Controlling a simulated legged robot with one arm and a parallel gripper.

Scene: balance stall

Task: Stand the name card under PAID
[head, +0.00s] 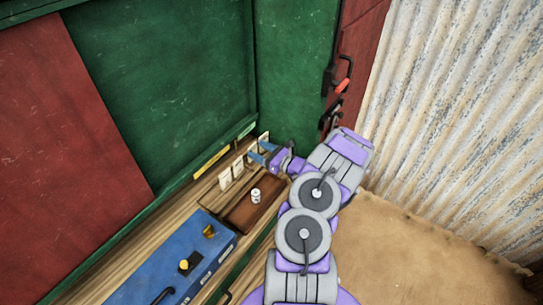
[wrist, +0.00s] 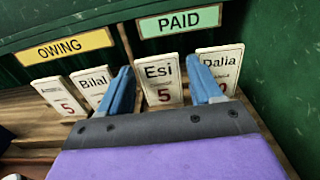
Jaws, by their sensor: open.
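In the wrist view, the green PAID sign (wrist: 180,21) is on the right and the yellow OWING sign (wrist: 63,47) on the left. The Esi card (wrist: 163,88), marked 5, stands upright below the left part of PAID. The Dalia card (wrist: 228,67) stands below its right end, partly hidden by my right finger. The Bilal card (wrist: 92,84) and another card marked 5 (wrist: 62,99) stand under OWING. My gripper (wrist: 158,66) is open, its blue fingers on either side of the Esi card; contact cannot be told. My gripper (head: 263,154) also shows in the head view.
In the head view, a small white cylinder (head: 255,195) stands on a brown tray (head: 245,215). A blue box (head: 165,265) with yellow parts sits at the front left of the wooden counter (head: 110,272).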

